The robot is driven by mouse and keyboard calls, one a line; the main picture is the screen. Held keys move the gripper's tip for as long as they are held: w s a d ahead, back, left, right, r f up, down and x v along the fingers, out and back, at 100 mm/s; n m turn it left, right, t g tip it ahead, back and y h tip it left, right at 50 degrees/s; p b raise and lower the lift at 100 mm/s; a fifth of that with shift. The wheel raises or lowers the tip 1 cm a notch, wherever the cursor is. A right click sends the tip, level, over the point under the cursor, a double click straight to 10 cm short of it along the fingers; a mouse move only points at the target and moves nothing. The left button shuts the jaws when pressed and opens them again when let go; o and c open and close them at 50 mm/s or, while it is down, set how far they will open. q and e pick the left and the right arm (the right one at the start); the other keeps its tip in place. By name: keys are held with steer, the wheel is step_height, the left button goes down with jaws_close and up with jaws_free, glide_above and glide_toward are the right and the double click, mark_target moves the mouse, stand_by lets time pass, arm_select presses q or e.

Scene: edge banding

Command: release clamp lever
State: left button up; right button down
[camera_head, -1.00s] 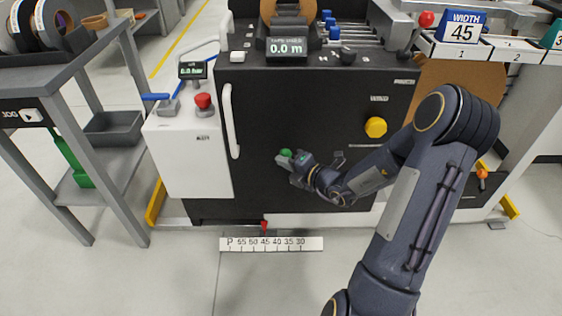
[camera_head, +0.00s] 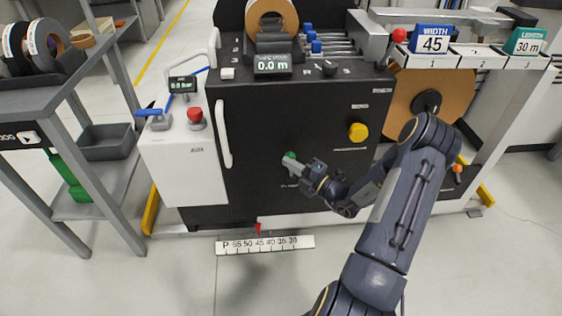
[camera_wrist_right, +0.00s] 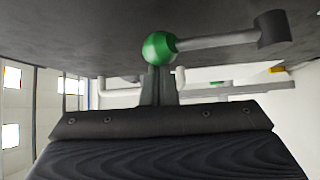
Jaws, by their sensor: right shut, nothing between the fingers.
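The lever on the black machine front has a green ball knob (camera_head: 290,155). In the wrist view the same green ball (camera_wrist_right: 159,47) sits at the left end of a grey rod (camera_wrist_right: 217,41), which runs right to a dark pivot (camera_wrist_right: 272,32). My right gripper (camera_head: 291,164) is at the knob, with its closed fingers (camera_wrist_right: 158,86) just below the ball in the wrist view. Nothing shows between the fingers. I cannot tell whether they touch the ball. My arm and wrist hide part of the panel around the lever. My left gripper is in no view.
A yellow knob (camera_head: 358,132) is on the panel above my right wrist. A white vertical handle (camera_head: 223,134) is on its left. A white cabinet (camera_head: 184,165) with a red button (camera_head: 195,115) stands beside the machine. A grey shelf (camera_head: 92,200) is at the left.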

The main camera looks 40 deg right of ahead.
steer(key=shift+s+d+f+m+t+h+p, duration=0.2)
steer(key=shift+s+d+m+t, duration=0.3)
steer(key=shift+d+m+t, duration=0.25)
steer(key=shift+s+d+f+m+t+h+p, duration=0.2)
steer(key=shift+s+d+m+t, duration=0.3)
steer(key=shift+d+m, duration=0.35)
steer(key=shift+s+d+f+m+t+h+p, duration=0.1)
steer(key=shift+s+d+f+m+t+p, duration=0.1)
steer(key=shift+s+d+m+t, duration=0.4)
steer(key=shift+w+d, duration=0.1)
steer(key=shift+d, duration=0.15)
steer(key=shift+a, duration=0.1)
steer(key=s+a+f+p, duration=0.1)
steer(key=s+f+p, duration=0.1)
steer(key=s, duration=0.7)
steer(key=shift+a+f+p, duration=0.2)
steer(key=shift+a+p, duration=0.2)
steer(key=shift+p, duration=0.5)
